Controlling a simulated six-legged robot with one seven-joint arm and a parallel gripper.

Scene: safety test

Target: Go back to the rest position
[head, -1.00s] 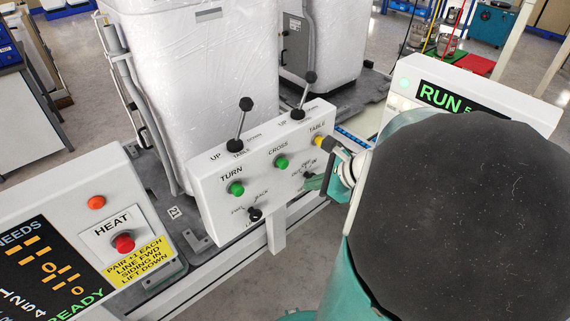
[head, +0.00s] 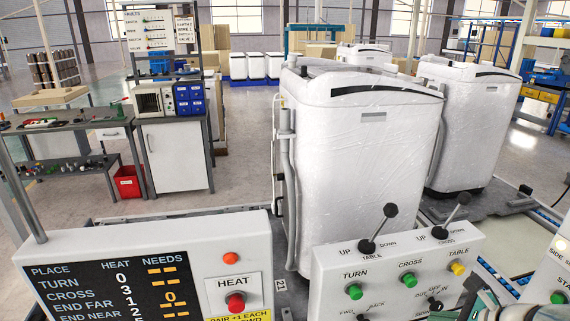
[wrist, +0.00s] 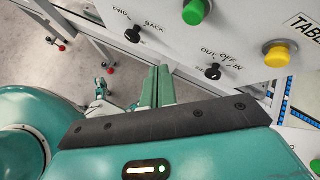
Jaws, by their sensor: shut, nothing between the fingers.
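My gripper (wrist: 158,74) is shut and empty in the wrist view. Its two green fingers lie together, in front of the lower edge of the white control box (wrist: 175,45). A black OUT-OFF-IN knob (wrist: 213,72) is right of the fingertips and a FWD-BACK knob (wrist: 133,34) is up and left; I cannot tell the exact gap to the box. In the head view, part of my teal arm shows in the bottom right corner, in front of the control box (head: 330,275).
The control box carries two black-knobbed levers (head: 390,210), green buttons (head: 355,291) and a yellow button (head: 457,268). A display panel with a red HEAT button (head: 235,302) stands left. Large wrapped white units (head: 370,150) stand behind. A workbench (head: 75,125) is at left.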

